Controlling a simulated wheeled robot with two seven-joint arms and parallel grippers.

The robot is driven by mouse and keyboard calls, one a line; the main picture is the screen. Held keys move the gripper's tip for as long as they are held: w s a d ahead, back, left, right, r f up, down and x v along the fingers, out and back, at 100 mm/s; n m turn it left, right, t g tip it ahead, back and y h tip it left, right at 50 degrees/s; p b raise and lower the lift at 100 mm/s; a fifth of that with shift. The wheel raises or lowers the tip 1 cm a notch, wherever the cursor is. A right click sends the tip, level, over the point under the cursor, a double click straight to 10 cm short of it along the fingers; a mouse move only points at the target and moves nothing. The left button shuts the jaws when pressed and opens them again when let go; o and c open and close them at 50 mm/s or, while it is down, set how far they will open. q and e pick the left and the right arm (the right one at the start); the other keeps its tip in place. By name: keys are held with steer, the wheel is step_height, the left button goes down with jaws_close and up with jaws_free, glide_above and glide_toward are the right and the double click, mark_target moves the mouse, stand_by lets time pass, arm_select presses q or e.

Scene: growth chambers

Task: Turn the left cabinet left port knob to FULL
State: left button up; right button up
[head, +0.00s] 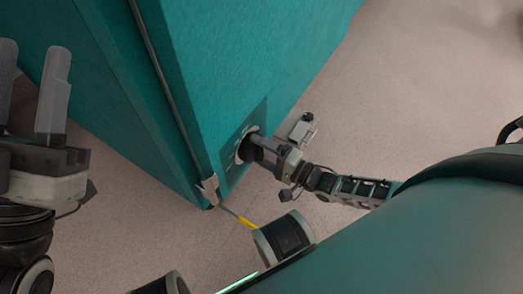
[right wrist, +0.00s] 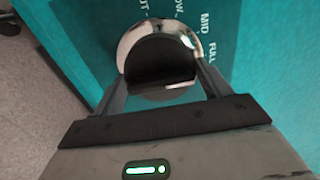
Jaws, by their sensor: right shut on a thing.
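The port knob (right wrist: 160,62) is a round black knob with a raised grip bar on a shiny metal ring, set in the side of the teal cabinet (head: 210,60). In the right wrist view, labels with MID and FULL (right wrist: 208,48) show beside it, with others partly hidden. My right gripper (right wrist: 162,88) has its two fingers on either side of the knob's bar and is shut on it. In the head view, my right gripper (head: 262,147) reaches the knob (head: 246,147) from the right. My left gripper (head: 45,95) is at the far left, empty, its fingers apart.
A grey cable with a yellow section (head: 246,223) runs from a bracket (head: 209,188) at the cabinet's lower corner. The pale speckled floor (head: 420,70) is clear to the right of the cabinet.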

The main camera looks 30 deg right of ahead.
stand_by(0.4)
steer(key=o, duration=0.7)
steer(key=shift+o, duration=0.2)
steer(key=shift+s, duration=0.1)
